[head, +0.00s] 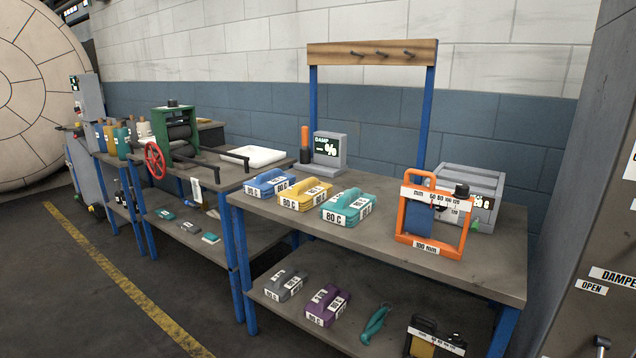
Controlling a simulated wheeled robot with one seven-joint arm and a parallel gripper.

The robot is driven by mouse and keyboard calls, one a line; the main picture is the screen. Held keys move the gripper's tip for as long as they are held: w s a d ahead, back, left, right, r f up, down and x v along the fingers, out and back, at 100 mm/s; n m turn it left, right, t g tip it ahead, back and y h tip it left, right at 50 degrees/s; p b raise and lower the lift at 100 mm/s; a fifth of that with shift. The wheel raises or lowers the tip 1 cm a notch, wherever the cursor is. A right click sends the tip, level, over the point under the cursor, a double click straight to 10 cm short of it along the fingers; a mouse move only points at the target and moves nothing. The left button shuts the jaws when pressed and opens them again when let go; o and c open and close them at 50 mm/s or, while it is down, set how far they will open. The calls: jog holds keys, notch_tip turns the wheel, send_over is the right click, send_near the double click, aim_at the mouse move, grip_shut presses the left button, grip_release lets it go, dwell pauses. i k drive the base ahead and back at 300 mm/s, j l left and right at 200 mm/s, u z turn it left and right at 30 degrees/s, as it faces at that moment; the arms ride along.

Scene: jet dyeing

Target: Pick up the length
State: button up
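A teal twisted piece that looks like a length of cloth (375,325) lies on the lower shelf of the right-hand bench. It is between a purple block labelled 80 C (327,305) and a dark gauge frame (434,338), apart from both. No other thing in view is marked as the length. My gripper does not show in the head view.
The bench top (400,256) carries blue, yellow and teal labelled blocks, a DAMP meter (330,150) and an orange gauge frame (433,217). The top overhangs the lower shelf (290,313). A grey cabinet (590,220) stands at right. The floor at front left is clear.

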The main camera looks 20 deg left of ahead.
aim_at(303, 196)
jog(key=i+j, duration=0.2)
jog(key=j, duration=0.15)
jog(key=i+j+z, duration=0.15)
jog(key=j, duration=0.2)
jog(key=i+j, duration=0.2)
jog(key=j, duration=0.15)
jog(key=i+j+z, duration=0.1)
jog(key=j, duration=0.25)
jog(key=i+j, duration=0.25)
jog(key=j, duration=0.15)
jog(key=i+j+z, duration=0.15)
jog(key=j, duration=0.2)
jog(key=i+j, duration=0.2)
jog(key=j, duration=0.2)
jog(key=j+z, duration=0.15)
jog(key=j, duration=2.05)
jog(key=i, duration=0.05)
